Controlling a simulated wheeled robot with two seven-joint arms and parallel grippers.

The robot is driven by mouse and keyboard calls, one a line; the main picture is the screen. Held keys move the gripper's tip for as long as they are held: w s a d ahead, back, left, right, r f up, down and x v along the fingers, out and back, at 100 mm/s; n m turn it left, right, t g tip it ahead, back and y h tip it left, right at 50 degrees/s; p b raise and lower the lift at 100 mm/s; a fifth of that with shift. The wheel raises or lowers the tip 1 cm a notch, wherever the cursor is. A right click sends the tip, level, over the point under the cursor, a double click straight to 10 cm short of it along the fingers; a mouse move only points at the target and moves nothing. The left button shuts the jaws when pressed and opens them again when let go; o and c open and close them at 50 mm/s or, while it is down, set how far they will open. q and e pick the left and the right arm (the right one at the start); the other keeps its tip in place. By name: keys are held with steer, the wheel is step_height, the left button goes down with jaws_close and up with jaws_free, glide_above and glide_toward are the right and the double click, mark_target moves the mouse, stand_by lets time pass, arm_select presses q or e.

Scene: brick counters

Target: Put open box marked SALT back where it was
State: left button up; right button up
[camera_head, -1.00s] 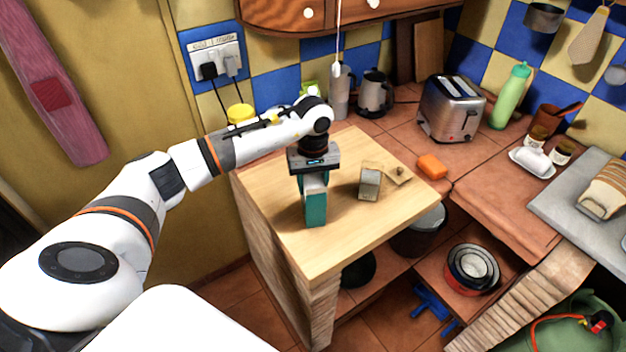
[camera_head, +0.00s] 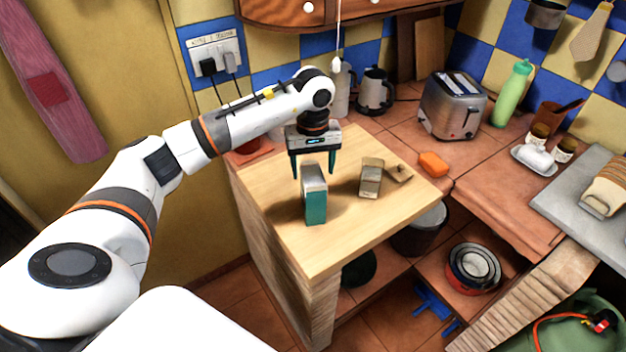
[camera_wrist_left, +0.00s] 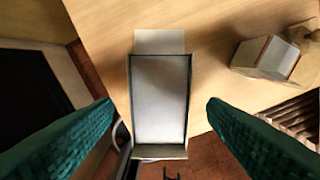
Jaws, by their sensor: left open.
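A tall, narrow box (camera_head: 315,207) with a teal narrow side and pale broad side stands upright on the wooden block top (camera_head: 280,232), near its left front part. I cannot read any marking on it. In the left wrist view the box (camera_wrist_left: 160,130) is seen from above, open-topped, with a pale inside and a flap at its upper end. My left gripper (camera_head: 313,173) is open just above the box. Its teal fingers are apart from the box, one on each side in the wrist view (camera_wrist_left: 160,106). My right gripper is not in view.
The block's front right area is bare.

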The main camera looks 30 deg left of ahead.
arm_select(q)
step_height(320, 180, up, 8)
steer(key=b, duration=0.1)
steer(key=shift+f+b, duration=0.15)
steer(key=shift+b, duration=0.2)
